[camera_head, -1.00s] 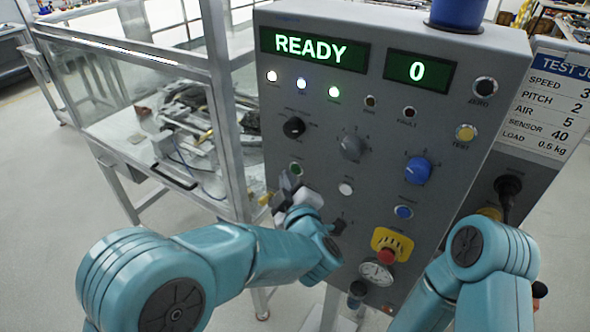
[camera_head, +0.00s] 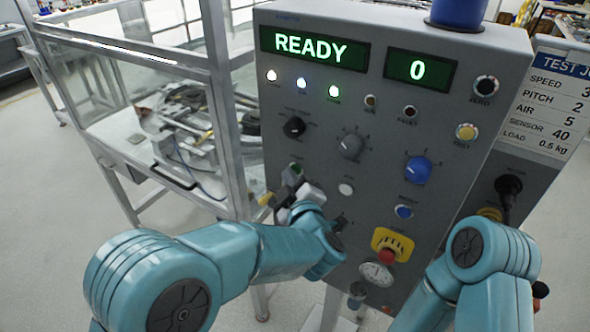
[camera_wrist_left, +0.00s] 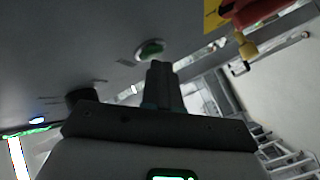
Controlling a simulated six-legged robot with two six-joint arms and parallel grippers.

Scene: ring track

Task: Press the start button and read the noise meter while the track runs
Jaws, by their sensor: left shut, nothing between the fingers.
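The green button (camera_head: 296,168) is on the lower left of the grey control panel (camera_head: 330,110). It also shows in the left wrist view (camera_wrist_left: 151,47). My left gripper (camera_head: 288,181) is shut and empty, with its tips just in front of the button and partly covering it. In the left wrist view the shut fingers (camera_wrist_left: 160,66) end close below the button; I cannot tell if they touch. The display (camera_head: 313,48) reads READY and the number display (camera_head: 418,69) reads 0. My right gripper is out of view.
A red emergency-stop button (camera_head: 387,256) on a yellow plate sits right of my left arm. Knobs, including a blue one (camera_head: 417,170), stick out of the panel. A glazed enclosure (camera_head: 150,120) stands at left. A settings sign (camera_head: 548,105) hangs at right.

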